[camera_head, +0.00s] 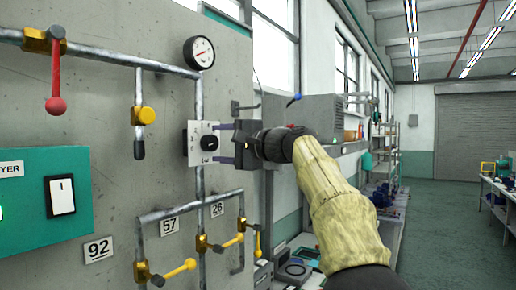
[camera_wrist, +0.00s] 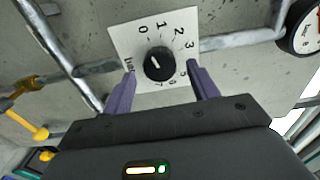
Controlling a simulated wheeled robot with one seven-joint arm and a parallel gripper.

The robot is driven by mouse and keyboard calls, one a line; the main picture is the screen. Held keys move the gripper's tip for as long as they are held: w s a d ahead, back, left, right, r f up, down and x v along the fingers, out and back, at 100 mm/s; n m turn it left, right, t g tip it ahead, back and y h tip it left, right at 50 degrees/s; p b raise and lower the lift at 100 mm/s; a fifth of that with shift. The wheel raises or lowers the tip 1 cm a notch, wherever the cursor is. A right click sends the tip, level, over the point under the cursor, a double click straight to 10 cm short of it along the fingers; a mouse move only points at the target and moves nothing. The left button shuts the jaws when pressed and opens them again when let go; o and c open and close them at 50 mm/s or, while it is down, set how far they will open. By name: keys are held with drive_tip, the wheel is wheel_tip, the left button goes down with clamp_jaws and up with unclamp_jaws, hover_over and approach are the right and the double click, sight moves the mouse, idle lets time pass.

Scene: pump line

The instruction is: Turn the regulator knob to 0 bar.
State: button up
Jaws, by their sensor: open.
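The regulator knob (camera_wrist: 160,64) is round and black with a short white mark. It sits on a white dial plate (camera_wrist: 118,38) with printed numbers and the word bar. The mark lies on the knob's left side, towards the upper left; its exact reading is hard to tell. In the head view the knob (camera_head: 209,143) shows on the plate (camera_head: 203,129) on the wall. My gripper (camera_wrist: 161,70) is open, its two purple fingers either side of the knob and apart from it. In the head view my gripper (camera_head: 217,143) faces the plate from the right.
A round pressure gauge (camera_head: 199,53) sits above the knob on the pipe. A teal switch box (camera_head: 35,200) is at lower left. Open floor (camera_head: 437,235) lies right.

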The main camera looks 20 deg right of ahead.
drive_tip(key=b+v, duration=0.4)
drive_tip(key=v, duration=1.2)
drive_tip(key=shift+b, duration=0.3)
drive_tip(key=w+a+f+m+g+h+p, duration=0.1)
drive_tip(key=w+f+g+h, duration=0.2)
drive_tip(key=f, duration=0.8)
drive_tip(key=w+a+f+m+g+h+p, duration=0.15)
drive_tip(key=w+f, duration=0.25)
drive_tip(key=f, duration=0.7)
drive_tip(key=s+a+f+n+g+h, duration=0.2)
drive_tip(key=f, duration=0.7)
drive_tip(key=s+a+f+n+g+h, duration=0.1)
drive_tip(key=s+a+f+n, duration=0.1)
drive_tip(key=f, duration=0.6)
drive_tip(key=s+a+f+n+g+h+p, duration=0.1)
drive_tip(key=s+a+f+n+g+h, duration=0.2)
drive_tip(key=s+f+n, duration=0.6)
drive_tip(key=s+a+f+g, duration=0.1)
drive_tip(key=s+f, duration=0.8)
drive_tip(key=shift+s+p, duration=0.25)
drive_tip(key=shift+p, duration=0.15)
